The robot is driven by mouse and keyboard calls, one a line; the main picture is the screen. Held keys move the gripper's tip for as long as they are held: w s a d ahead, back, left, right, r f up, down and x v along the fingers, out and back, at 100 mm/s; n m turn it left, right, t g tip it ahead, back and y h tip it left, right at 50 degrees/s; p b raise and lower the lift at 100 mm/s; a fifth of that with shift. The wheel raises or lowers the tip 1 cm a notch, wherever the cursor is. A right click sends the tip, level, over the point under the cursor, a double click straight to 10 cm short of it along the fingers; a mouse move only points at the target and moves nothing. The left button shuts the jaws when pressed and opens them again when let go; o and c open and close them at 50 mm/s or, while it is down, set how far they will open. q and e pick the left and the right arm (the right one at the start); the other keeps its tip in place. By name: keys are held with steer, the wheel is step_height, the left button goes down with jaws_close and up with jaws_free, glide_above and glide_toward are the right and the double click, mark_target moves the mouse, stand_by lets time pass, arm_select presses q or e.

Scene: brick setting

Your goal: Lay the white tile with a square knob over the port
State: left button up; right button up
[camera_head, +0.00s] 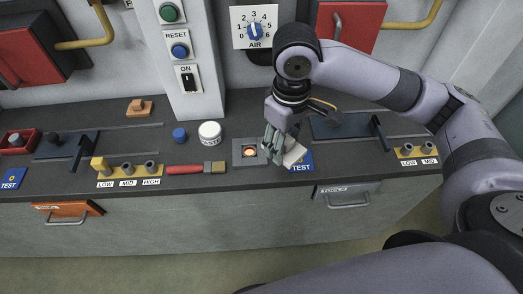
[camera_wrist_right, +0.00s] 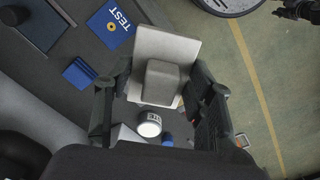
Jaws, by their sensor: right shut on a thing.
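The white tile (camera_head: 294,155) is in my right gripper (camera_head: 279,148), tilted, just right of the port. In the right wrist view, the tile (camera_wrist_right: 167,45) shows its raised square knob (camera_wrist_right: 163,82) between the two fingers of my right gripper (camera_wrist_right: 160,105). The port (camera_head: 249,152) is a grey square frame in the counter with a glowing orange centre, and it is uncovered. A dark jointed part at the top right of the right wrist view looks like my left gripper (camera_wrist_right: 296,10); its jaws are too small to read.
A blue TEST plate (camera_head: 302,163) lies under and right of the tile. Left of the port are a red-handled brush (camera_head: 195,169), a white jar (camera_head: 210,133) and a blue cap (camera_head: 179,134). An orange knobbed tile (camera_head: 139,108) lies farther left. The AIR dial (camera_head: 254,29) is behind.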

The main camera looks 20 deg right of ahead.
arm_select(q)
steer(key=w+a+t, duration=0.1)
steer(key=w+a, duration=0.4)
steer(key=w, duration=0.4)
arm_select(e)
steer(key=w+a+r+n+b, duration=0.1)
steer(key=w+a+r+n, duration=0.15)
steer(key=w+n, duration=0.75)
steer(key=w+a+r+n, duration=0.2)
steer(key=w+r+n, duration=0.15)
steer(key=n, duration=1.35)
steer(key=shift+n, duration=0.4)
steer(key=f, duration=0.6)
steer(key=f+p, duration=0.1)
steer(key=f, duration=0.6)
steer(key=f+p, duration=0.1)
steer(key=f, duration=0.5)
steer(key=shift+s+f, duration=0.3)
steer(key=shift+s, duration=0.05)
arm_select(q)
steer(key=shift+g, duration=0.3)
steer(key=s, duration=0.1)
steer(key=s+d, duration=0.2)
steer(key=shift+s+r, duration=0.4)
arm_select(e)
steer(key=shift+f, duration=0.1)
steer(key=shift+f, duration=0.55)
